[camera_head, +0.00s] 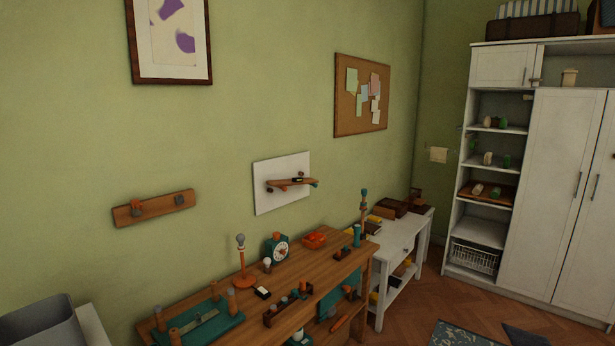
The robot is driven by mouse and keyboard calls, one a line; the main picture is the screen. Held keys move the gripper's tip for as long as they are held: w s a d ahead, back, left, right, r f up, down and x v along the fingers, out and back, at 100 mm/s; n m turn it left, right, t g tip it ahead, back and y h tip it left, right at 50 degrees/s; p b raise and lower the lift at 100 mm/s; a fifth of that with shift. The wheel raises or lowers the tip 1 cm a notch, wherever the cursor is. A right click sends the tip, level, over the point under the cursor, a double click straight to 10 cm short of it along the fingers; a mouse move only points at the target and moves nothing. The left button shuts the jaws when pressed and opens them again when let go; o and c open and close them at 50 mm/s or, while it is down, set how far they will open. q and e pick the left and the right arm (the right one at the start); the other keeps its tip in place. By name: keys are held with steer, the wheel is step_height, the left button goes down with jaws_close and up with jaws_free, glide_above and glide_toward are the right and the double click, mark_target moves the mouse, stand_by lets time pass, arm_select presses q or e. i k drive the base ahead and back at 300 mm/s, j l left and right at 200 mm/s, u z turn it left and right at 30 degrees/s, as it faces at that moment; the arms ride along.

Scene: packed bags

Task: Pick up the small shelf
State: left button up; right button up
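A small orange-brown shelf (281,184) shows on a white panel (270,200) against the green wall, above the wooden table. A small dark item (297,179) rests on it, and small round pieces show near its ends. It is too small to tell how it is fixed. Neither of my grippers is in view.
The wooden table (222,292) below carries a clock (277,249), a lamp (243,262), a red-orange object (315,239) and several small items. A white side table (396,246) and a tall white cabinet (550,190) stand right. Some wooden floor (432,306) is clear.

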mark_target(298, 181)
steer(key=i+l, duration=0.25)
steer(key=i, duration=0.25)
steer(key=i+l+u, duration=0.1)
steer(key=i+l, duration=2.1)
steer(key=l, duration=0.2)
steer(key=j+u, duration=0.05)
